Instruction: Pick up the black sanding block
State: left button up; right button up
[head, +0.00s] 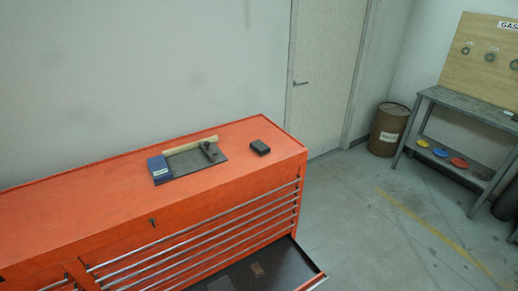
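A small black block (260,147), which looks like the sanding block, lies on top of the orange tool chest (80,213), near its right end. It stands apart from the dark flat plate to its left, and nothing covers it. Neither of my grippers shows in the head view.
Left of the block, a dark plate (188,166) carries a blue box (158,168), a pale wooden bar and a dark tool. A lower drawer (283,272) stands open. A door, rusty barrel (389,130) and grey workbench (472,104) are beyond; the floor between is clear.

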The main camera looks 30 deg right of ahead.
aim_at(261, 148)
jog(key=z, duration=2.85)
jog(key=i, duration=3.65)
jog(key=u, duration=2.25)
jog(key=i, duration=1.2)
jog(key=u, duration=1.1)
